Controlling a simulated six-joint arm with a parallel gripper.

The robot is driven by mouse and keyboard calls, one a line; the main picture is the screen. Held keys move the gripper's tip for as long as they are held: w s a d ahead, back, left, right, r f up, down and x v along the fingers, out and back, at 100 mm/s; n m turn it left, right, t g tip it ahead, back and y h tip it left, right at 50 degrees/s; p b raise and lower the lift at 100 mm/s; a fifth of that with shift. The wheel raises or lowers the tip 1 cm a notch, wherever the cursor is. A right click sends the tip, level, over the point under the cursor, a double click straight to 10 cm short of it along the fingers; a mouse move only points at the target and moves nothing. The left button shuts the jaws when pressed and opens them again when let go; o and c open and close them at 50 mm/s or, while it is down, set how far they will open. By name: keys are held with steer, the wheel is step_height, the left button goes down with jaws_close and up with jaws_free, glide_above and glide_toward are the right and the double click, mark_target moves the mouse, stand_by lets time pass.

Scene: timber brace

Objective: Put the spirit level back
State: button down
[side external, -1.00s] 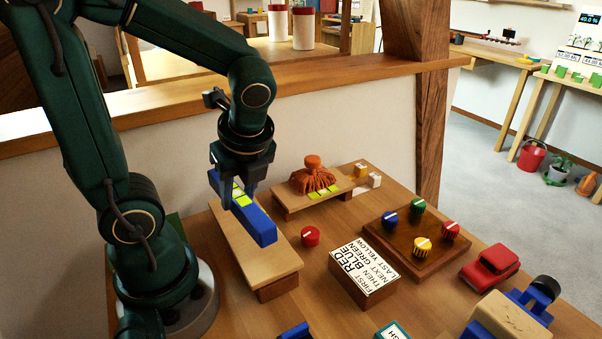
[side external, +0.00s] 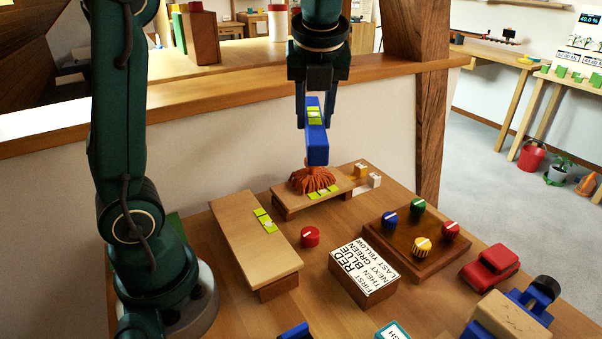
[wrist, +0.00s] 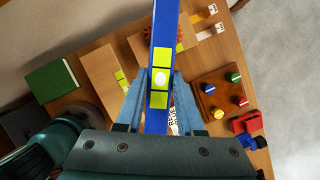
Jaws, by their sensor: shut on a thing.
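The spirit level is a long blue bar (side external: 316,143) with yellow-green vial patches on top. My gripper (side external: 314,112) is shut on it and holds it in the air above the far small wooden bench, in front of the orange mop-like thing. In the wrist view the blue level (wrist: 158,110) runs up between my gripper's fingers (wrist: 158,95). The nearer wooden bench (side external: 245,235) has yellow-green marks (side external: 265,220) on its bare top. The far bench (side external: 290,197) also carries yellow-green marks (side external: 327,192) beside the orange thing (side external: 313,180).
A red knob (side external: 310,237) stands between the nearer bench and a lettered block (side external: 364,272). A brown board (side external: 400,250) with several coloured knobs and a red toy truck (side external: 489,267) lie to the right. A wooden rail (side external: 230,82) and post (side external: 432,130) stand behind.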

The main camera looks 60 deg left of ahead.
steer(key=w+f+m+t, duration=0.1)
steer(key=w+f+m, duration=0.25)
steer(key=w, duration=0.85)
steer(key=shift+h, duration=0.3)
steer(key=shift+d+f, duration=0.2)
steer(key=shift+f, duration=2.6)
steer(key=shift+d+f, duration=0.2)
steer(key=shift+f, duration=2.55)
steer(key=shift+f, duration=0.25)
steer(key=shift+f, duration=0.35)
steer(key=c, duration=0.5)
jaws_free()
